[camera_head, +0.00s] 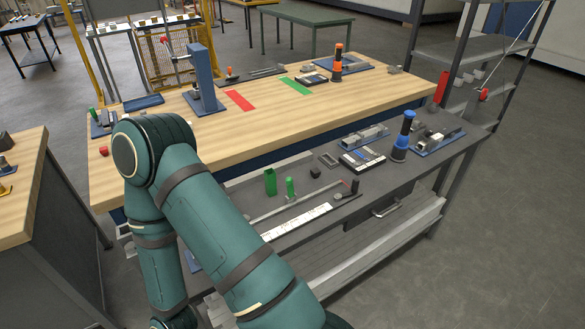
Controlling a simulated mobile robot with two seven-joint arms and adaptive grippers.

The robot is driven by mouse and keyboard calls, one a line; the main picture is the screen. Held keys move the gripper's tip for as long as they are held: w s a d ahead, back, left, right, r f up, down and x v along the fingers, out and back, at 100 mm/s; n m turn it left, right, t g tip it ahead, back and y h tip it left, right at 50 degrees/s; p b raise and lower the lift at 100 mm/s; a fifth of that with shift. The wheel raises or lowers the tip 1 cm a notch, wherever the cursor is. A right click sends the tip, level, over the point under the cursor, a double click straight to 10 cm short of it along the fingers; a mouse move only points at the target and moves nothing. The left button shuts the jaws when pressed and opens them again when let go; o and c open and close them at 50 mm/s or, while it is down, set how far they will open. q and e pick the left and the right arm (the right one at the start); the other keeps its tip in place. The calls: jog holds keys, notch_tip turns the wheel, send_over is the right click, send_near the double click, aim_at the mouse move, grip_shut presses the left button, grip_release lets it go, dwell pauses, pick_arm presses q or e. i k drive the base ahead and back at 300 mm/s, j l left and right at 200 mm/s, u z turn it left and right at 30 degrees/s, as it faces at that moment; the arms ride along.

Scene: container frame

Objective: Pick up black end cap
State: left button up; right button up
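A small black block (315,172), which may be the black end cap, sits on the dark grey lower bench (312,228), between a green open box and a small grey frame. It is too small to identify for certain. No gripper shows in the head view. One of my green arms fills the lower left, and its end runs down to the bottom edge. Whether anything is held is hidden.
On the lower bench are a green open box (270,181), a green cylinder (290,188), a long measuring tool (300,221), a black tray (362,159) and a blue-handled tool (403,135). Behind stands a wooden table (245,125) with a blue press (203,80). Shelving (480,50) rises at right.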

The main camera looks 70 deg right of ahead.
aim_at(316, 173)
jog(key=k+l+u, duration=0.5)
jog(key=l+u, duration=0.15)
jog(key=l, duration=0.15)
jog(key=k+l+u, duration=0.3)
jog(key=k+l, duration=0.35)
jog(key=k, duration=0.05)
